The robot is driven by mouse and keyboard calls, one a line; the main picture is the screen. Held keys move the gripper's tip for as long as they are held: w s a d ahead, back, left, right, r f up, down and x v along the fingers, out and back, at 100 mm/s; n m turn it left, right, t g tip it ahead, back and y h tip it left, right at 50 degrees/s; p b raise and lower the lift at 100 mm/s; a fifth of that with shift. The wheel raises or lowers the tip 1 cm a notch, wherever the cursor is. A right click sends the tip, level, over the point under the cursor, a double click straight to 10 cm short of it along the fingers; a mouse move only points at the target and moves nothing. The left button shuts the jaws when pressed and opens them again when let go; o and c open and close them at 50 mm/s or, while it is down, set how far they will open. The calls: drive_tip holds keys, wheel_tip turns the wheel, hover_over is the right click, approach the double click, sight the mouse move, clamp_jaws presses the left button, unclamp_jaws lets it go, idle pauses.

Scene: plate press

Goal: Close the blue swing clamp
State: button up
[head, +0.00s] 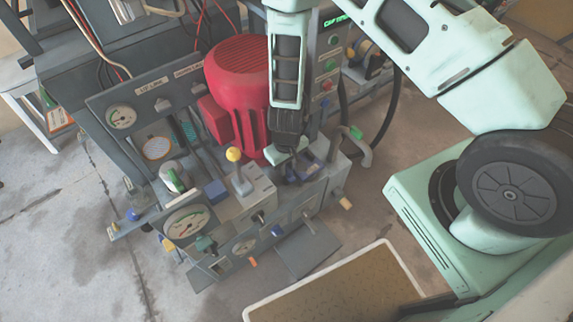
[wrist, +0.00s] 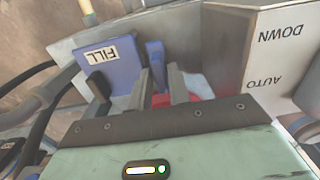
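A blue upright part (wrist: 155,58), which looks like the arm of the swing clamp, stands just beyond my fingertips in the wrist view. In the head view, dark blue clamp parts (head: 303,172) sit on the press beside the red motor, partly hidden under my gripper (head: 287,152). My gripper (wrist: 162,88) points down at them. Its two fingers are apart with a gap between them, and a bit of red shows in the gap. I cannot tell whether a finger touches the blue part.
A blue block labelled FILL (wrist: 108,62) is left of the fingers, and a grey box marked DOWN and AUTO (wrist: 262,55) is to the right. The red motor (head: 236,85), a yellow-knobbed lever (head: 234,155) and a green-tipped handle (head: 358,140) crowd the press. A tray (head: 335,275) lies in front.

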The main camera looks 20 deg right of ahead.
clamp_jaws()
drive_tip(key=shift+m, duration=0.3)
drive_tip(key=m+p, duration=0.2)
drive_tip(key=m, duration=0.1)
drive_tip(key=shift+r+m, duration=0.1)
drive_tip(key=shift+m, duration=0.2)
drive_tip(key=m+p, duration=0.1)
drive_tip(key=m, duration=0.3)
drive_tip(key=shift+m+p, duration=0.3)
drive_tip(key=shift+p, duration=0.05)
drive_tip(key=m+p, duration=0.1)
drive_tip(key=m, duration=0.3)
drive_tip(key=shift+m, duration=0.3)
drive_tip(key=shift+m+p, duration=0.6)
drive_tip(key=shift+m, duration=1.6)
